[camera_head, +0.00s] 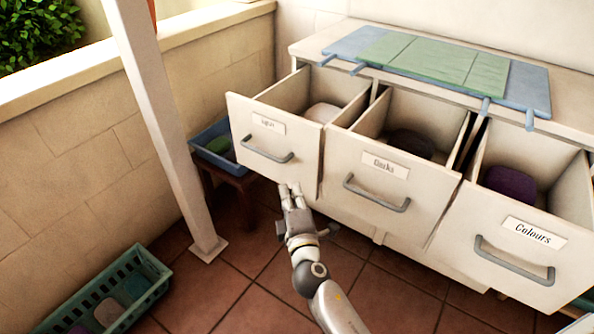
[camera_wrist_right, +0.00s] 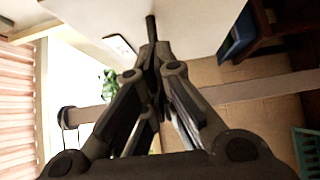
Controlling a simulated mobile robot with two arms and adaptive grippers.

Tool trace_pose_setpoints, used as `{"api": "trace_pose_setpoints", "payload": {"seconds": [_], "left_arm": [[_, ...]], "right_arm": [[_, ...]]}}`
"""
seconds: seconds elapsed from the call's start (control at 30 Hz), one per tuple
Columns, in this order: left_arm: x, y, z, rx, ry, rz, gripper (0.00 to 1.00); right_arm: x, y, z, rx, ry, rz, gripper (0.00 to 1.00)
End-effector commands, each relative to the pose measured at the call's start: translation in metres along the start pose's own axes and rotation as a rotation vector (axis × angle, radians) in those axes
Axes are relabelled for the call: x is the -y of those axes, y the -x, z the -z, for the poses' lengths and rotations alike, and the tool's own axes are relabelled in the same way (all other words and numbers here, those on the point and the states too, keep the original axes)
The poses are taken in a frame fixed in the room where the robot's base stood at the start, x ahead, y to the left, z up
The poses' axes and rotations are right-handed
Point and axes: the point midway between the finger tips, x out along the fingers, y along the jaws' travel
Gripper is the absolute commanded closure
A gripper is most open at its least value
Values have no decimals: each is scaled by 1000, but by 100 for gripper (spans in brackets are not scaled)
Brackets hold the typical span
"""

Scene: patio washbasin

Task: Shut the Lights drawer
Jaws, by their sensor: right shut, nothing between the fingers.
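The Lights drawer (camera_head: 262,150) is the left one of three in the white cabinet and is pulled out. Its front carries a label (camera_head: 268,123) and a grey bar handle (camera_head: 267,152). A pale folded cloth (camera_head: 322,112) lies inside. My right gripper (camera_head: 289,187) is shut and empty, its fingertips near the lower edge of this drawer's front, below the handle's right end. I cannot tell whether they touch it. My left gripper is out of view.
The Darks drawer (camera_head: 395,185) and the Colours drawer (camera_head: 510,245) are also pulled out. Blue and green cloths (camera_head: 440,60) lie on the cabinet top. A white post (camera_head: 165,120) stands at left. A green basket (camera_head: 150,268) and a blue tray (camera_head: 205,135) are nearby.

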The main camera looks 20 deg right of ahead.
Motion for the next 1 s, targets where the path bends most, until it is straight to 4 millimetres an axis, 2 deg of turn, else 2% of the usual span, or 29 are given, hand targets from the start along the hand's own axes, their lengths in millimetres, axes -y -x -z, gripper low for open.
{"api": "trace_pose_setpoints", "payload": {"seconds": [0.03, 0.2, 0.4, 0.6, 1.0], "left_arm": [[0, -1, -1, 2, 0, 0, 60], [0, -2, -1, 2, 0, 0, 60], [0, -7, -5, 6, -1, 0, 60], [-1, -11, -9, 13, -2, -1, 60], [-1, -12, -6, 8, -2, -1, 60]], "right_arm": [[-1, -12, 0, 0, 2, -3, 100], [0, -45, 0, 0, -1, -2, 100], [0, -67, -19, 1, 2, 0, 100], [0, -76, -28, 0, -1, 1, 100], [1, -79, -31, 0, 0, 1, 100]]}}
